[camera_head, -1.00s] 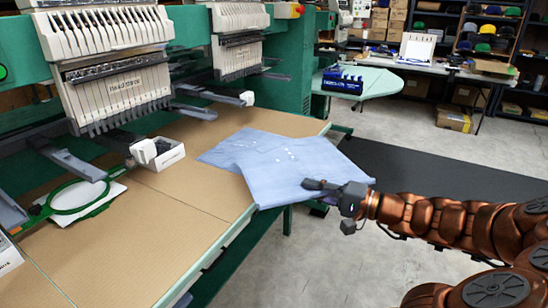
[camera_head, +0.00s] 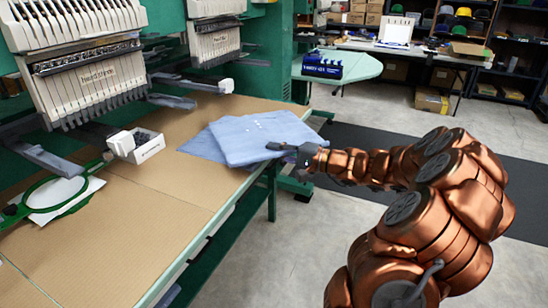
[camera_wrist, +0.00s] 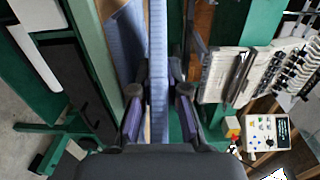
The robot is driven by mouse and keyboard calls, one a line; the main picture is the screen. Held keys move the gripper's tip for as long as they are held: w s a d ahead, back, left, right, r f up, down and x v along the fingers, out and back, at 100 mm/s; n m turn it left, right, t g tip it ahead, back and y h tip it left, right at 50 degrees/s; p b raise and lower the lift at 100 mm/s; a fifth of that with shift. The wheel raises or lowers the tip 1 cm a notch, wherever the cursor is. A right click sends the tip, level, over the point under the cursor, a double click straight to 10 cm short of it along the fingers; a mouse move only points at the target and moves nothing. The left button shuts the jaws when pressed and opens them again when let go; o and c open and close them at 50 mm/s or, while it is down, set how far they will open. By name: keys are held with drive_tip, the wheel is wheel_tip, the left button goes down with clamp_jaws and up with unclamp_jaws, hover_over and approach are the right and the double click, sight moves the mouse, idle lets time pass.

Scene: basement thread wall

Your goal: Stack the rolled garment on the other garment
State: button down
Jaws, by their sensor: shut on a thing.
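A light blue folded garment (camera_head: 258,137) with small white spots is held at its right edge by my gripper (camera_head: 286,148). It looks flat rather than rolled. A second blue garment (camera_head: 202,148) lies on the tan worktable, partly hidden behind the first and showing at its left. In the wrist view the held garment (camera_wrist: 158,70) is a thin upright strip between my two fingers, and the other garment (camera_wrist: 124,45) is to its left. I cannot tell whether the two garments touch.
A green embroidery hoop (camera_head: 58,196), a small white box (camera_head: 147,146) and embroidery machine heads (camera_head: 92,80) are left of the garments. A green side table (camera_head: 358,68) with a blue rack (camera_head: 322,64) is behind.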

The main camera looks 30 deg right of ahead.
drive_tip(key=shift+w+d+f, duration=0.1)
drive_tip(key=shift+w+d, duration=0.05)
drive_tip(key=shift+w, duration=0.4)
drive_tip(key=shift+w+d, duration=0.15)
drive_tip(key=shift+w, duration=0.4)
drive_tip(key=shift+f, duration=1.8)
drive_tip(key=c, duration=1.2)
unclamp_jaws()
drive_tip(key=v, duration=1.2)
